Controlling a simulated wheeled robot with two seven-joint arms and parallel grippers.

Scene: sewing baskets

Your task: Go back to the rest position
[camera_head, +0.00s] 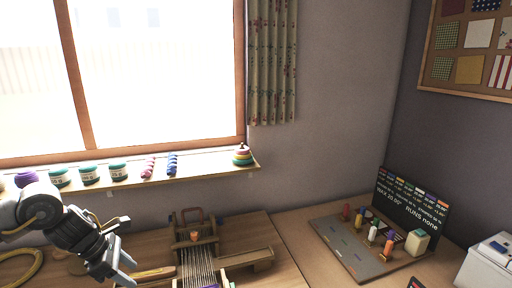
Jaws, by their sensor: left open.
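My left gripper (125,264) is at the lower left, with its arm coming in from the left edge. Its fingers are apart and I see nothing between them. It hangs over the wooden table (263,235), to the left of a small wooden loom (200,262) strung with pale threads. Part of the loom is cut off by the bottom edge.
Yarn balls (89,173) and a stacked colored ring toy (242,155) stand on the window sill. A grey board (343,243) with several colored spools lies at the right before a black sign (411,207). A white box (487,262) stands at the far right. The table between loom and board is clear.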

